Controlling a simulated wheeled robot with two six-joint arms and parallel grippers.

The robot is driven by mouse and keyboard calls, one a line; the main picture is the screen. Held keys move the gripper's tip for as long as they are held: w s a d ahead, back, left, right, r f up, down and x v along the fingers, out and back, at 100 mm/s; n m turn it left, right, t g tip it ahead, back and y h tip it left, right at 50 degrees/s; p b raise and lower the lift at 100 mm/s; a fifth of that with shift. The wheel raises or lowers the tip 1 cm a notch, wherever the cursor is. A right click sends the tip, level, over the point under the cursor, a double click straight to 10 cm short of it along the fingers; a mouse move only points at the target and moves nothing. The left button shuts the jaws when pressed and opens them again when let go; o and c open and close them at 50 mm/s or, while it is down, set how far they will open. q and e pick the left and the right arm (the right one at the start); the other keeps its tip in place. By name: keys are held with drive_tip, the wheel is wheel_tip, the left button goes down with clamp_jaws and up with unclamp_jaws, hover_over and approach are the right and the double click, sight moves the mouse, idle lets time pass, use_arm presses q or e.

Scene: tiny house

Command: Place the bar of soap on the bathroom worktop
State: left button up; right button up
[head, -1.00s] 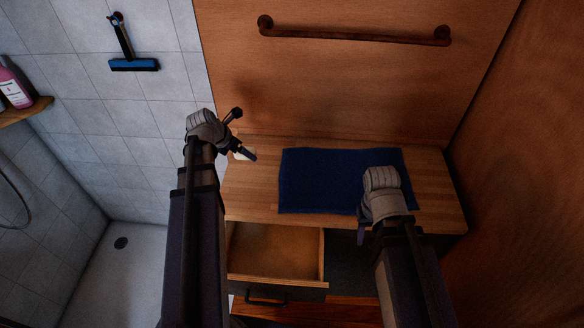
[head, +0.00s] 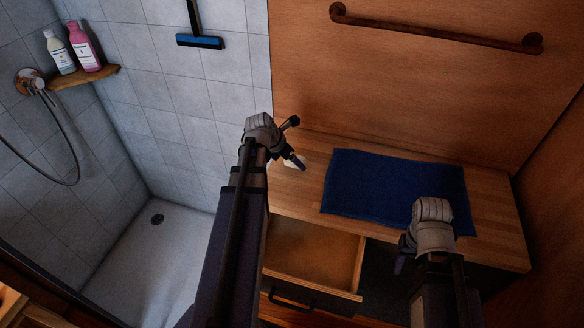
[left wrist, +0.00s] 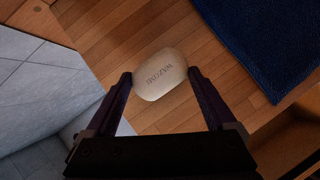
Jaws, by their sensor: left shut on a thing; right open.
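The bar of soap (left wrist: 160,75) is a cream oval with stamped lettering in the left wrist view. My left gripper (left wrist: 160,82) is shut on it, one fingertip at each side. The wooden bathroom worktop (head: 490,215) lies beneath; I cannot tell whether the soap touches it. In the head view my left gripper (head: 287,162) is over the worktop's left end, by the tiled wall, and mostly hides the soap. My right gripper (head: 403,258) is open at the worktop's front edge, partly hidden by its own wrist.
A dark blue towel (head: 375,180) lies flat on the worktop, right of the soap. An open, empty-looking drawer (head: 315,255) juts out below the front edge. A rail (head: 440,32) is on the wooden wall. The shower, with a bottle shelf (head: 85,78), is at left.

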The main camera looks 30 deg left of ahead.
use_arm(q)
drive_tip(key=shift+f+b, duration=0.7)
drive_tip(key=shift+f, duration=0.5)
use_arm(e)
drive_tip(key=shift+f, duration=1.2)
use_arm(q)
drive_tip(key=shift+f, duration=0.2)
drive_tip(key=o, duration=1.1)
use_arm(e)
drive_tip(key=shift+f, duration=0.15)
use_arm(q)
drive_tip(key=shift+r, duration=0.1)
drive_tip(key=shift+s+r+p, duration=0.1)
drive_tip(key=shift+r+p, duration=0.2)
drive_tip(key=shift+r, duration=0.1)
drive_tip(key=p+v, duration=1)
drive_tip(key=v, duration=0.1)
drive_tip(key=shift+s+a+r, duration=0.1)
drive_tip(key=shift+s+r, duration=0.05)
drive_tip(key=shift+r, duration=0.05)
use_arm(e)
wheel_tip(320, 180, up, 11)
